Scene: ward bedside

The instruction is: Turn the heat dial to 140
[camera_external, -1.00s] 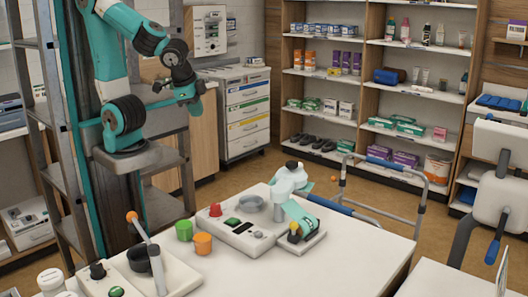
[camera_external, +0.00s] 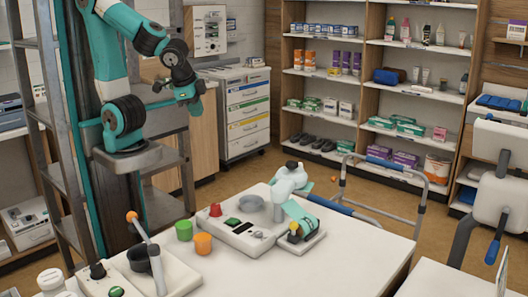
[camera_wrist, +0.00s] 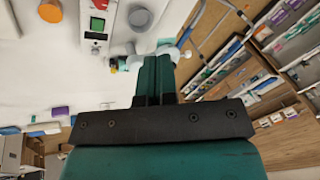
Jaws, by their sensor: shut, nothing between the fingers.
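A white control box (camera_external: 243,238) stands on the table with a red knob (camera_external: 215,210), a green display or button (camera_external: 232,222) and a grey round dish-like part (camera_external: 251,203). A second white unit at the front left has a black knob (camera_external: 97,270) and a green button (camera_external: 116,291). No dial scale or number is readable, so I cannot tell which knob is the heat dial. My gripper (camera_external: 194,107) is raised behind the table, apart from both units. In the wrist view my gripper (camera_wrist: 158,62) is shut and empty; the green display (camera_wrist: 97,24) lies beyond it.
A lever with an orange ball (camera_external: 132,216) rises at the front left. A white and teal device (camera_external: 299,215) stands right of the box. The table's right part is clear.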

